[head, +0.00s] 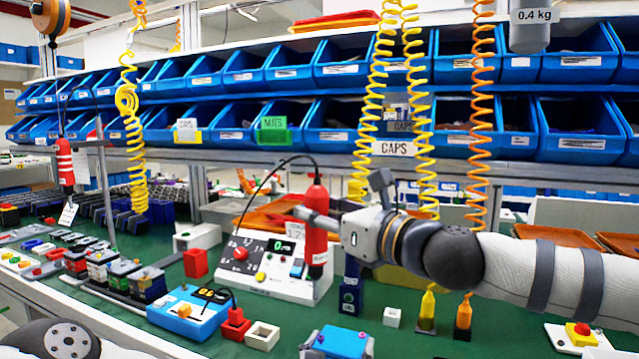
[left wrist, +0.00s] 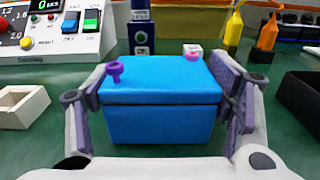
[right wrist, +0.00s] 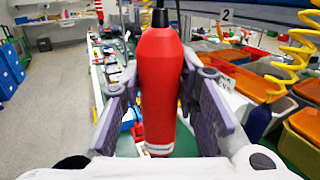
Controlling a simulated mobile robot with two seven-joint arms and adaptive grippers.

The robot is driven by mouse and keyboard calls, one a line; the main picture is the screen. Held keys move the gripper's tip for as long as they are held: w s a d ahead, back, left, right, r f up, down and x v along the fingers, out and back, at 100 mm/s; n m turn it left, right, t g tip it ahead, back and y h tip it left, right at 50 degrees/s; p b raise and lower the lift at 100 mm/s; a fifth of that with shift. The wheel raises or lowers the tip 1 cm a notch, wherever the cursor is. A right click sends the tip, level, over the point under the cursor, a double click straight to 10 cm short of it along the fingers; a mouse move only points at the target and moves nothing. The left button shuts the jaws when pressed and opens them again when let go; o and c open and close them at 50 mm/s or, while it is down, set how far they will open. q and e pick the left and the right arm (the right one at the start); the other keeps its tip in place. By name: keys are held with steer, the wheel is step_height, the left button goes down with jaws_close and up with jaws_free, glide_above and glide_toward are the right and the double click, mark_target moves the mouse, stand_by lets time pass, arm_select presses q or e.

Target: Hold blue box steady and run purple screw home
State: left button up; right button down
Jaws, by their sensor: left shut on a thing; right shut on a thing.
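The blue box (head: 342,344) is at the bottom edge of the head view. In the left wrist view the blue box (left wrist: 160,122) sits between the fingers of my left gripper (left wrist: 163,85), which is shut on its two sides. The purple screw (left wrist: 115,70) stands upright at the left of the lid, its head raised above the surface. A pink screw (left wrist: 193,55) shows at the lid's far right. My right gripper (head: 318,222) is shut on a red screwdriver (head: 316,240), which hangs upright above the bench; the screwdriver (right wrist: 162,80) also fills the middle of the right wrist view. Its tip is hidden.
A control panel (head: 272,283) with a red knob and display stands behind the blue box. A hollow white block (head: 262,336) and a blue meter device (head: 188,314) are to the left. Yellow (head: 428,308) and orange (head: 463,316) bottles stand to the right.

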mark_target(324, 249)
steer(key=shift+s+d+f+m+t+h, duration=0.3)
steer(key=shift+d+f+m+t+h, duration=0.1)
steer(key=shift+f+t+h, duration=0.25)
steer(key=shift+f, duration=2.25)
arm_select(q)
steer(key=o, duration=1)
steer(key=c, duration=0.9)
steer(key=shift+c, duration=0.4)
arm_select(e)
steer(key=c, duration=2)
jaws_free()
steer(key=shift+c, duration=0.2)
jaws_close()
